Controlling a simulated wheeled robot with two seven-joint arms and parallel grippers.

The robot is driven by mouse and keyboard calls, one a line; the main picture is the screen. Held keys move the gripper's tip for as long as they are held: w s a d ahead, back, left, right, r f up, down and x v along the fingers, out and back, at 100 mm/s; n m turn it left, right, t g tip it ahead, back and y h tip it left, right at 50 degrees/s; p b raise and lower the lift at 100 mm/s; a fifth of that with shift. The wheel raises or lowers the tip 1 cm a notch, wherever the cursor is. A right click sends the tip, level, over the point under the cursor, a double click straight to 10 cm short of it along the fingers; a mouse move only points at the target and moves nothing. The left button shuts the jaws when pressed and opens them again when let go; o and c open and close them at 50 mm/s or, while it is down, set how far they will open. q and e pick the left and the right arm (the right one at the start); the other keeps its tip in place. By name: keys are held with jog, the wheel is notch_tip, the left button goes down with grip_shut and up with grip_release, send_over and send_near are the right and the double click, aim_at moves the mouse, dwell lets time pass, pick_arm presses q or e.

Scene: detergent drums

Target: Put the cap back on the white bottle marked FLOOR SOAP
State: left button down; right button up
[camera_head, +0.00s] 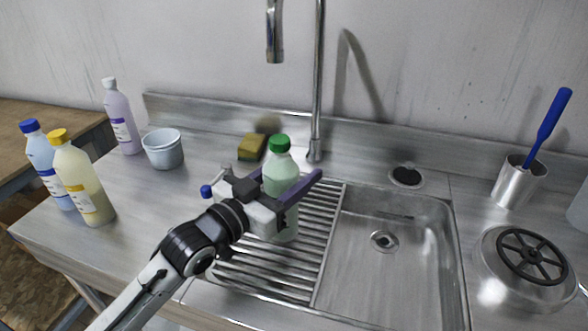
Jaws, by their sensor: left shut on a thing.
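A pale green translucent bottle (281,175) with a green cap (279,144) on its top stands upright between the purple fingers of my left gripper (290,180). The gripper is shut on this bottle around its middle. The bottle's base is over the ribbed drainboard, and I cannot tell whether it touches it. Its label is hidden. I see no bottle with readable FLOOR SOAP lettering and no loose cap. My right gripper is not in view.
A sponge (252,147) lies behind the bottle. The ribbed drainboard (315,240) adjoins the empty sink (385,285). A tap (316,80) rises behind. A brush holder (518,182) and pan lid (490,290) stand right.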

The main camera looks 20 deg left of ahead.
aim_at(268, 188)
pick_arm(q)
jog(key=c, duration=0.8)
grip_release()
jog(key=shift+f, duration=0.15)
jog(key=shift+r, duration=0.75)
jog(key=v, duration=1.1)
jog(key=shift+f+b, duration=0.25)
jog(key=shift+b, duration=0.1)
jog(key=shift+s+a+r, duration=0.1)
jog(key=shift+s+a, duration=0.15)
jog(key=shift+s, duration=0.25)
